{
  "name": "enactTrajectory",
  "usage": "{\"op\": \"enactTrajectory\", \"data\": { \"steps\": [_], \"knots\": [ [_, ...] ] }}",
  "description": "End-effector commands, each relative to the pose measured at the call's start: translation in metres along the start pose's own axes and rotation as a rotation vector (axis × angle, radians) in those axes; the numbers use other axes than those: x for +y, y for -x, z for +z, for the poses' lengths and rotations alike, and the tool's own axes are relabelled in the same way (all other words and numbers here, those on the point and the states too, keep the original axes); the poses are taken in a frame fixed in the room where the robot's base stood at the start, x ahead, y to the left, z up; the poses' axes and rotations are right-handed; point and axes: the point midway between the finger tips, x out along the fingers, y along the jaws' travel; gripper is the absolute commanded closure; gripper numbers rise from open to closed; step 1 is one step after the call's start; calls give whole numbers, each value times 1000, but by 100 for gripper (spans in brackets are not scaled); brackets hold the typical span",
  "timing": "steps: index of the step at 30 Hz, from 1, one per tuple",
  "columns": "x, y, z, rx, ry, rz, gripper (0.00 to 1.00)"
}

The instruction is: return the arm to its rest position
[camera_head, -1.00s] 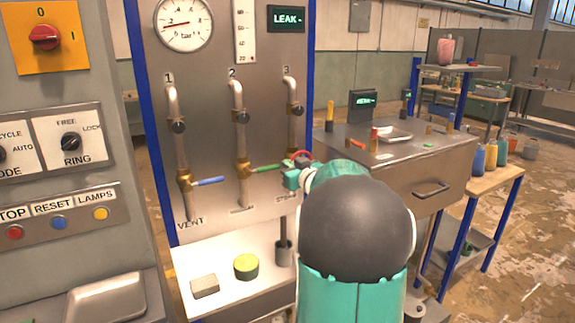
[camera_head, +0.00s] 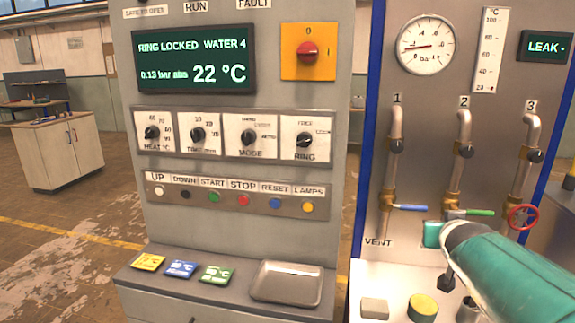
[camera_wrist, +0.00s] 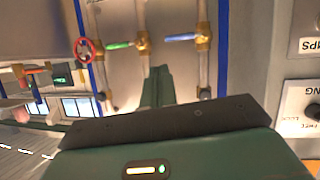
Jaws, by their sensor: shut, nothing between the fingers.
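My arm (camera_head: 505,268), with teal and grey links, reaches in from the lower right of the head view, in front of the valve panel (camera_head: 480,185). In the wrist view my gripper (camera_wrist: 156,74) is shut, with its grey-green fingers together and nothing between them. It points toward the panel's pipes, which appear upside down there. The fingertips stand apart from the valve handles in the picture; their exact distance from the panel I cannot tell.
The control cabinet (camera_head: 235,225) stands left of the panel, with a metal tray (camera_head: 286,282) and several coloured cards on its ledge. A red handwheel (camera_head: 523,217) sits right.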

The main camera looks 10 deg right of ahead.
Motion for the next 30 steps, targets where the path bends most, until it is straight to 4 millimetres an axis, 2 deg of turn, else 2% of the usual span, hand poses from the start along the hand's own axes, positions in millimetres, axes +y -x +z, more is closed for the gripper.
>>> {"op": "enactTrajectory", "data": {
  "steps": [1, 3, 9, 12, 15, 19, 30],
  "knots": [
    [-23, 23, 12, -50, 9, -25, 100],
    [-49, 53, 36, -143, 23, -61, 100],
    [-112, 144, 116, -408, 104, -223, 100],
    [-131, 184, 152, -517, 155, -309, 100],
    [-142, 211, 176, -590, 195, -373, 100],
    [-146, 225, 190, -632, 217, -408, 100],
    [-146, 225, 190, -632, 217, -408, 100]
  ]
}}
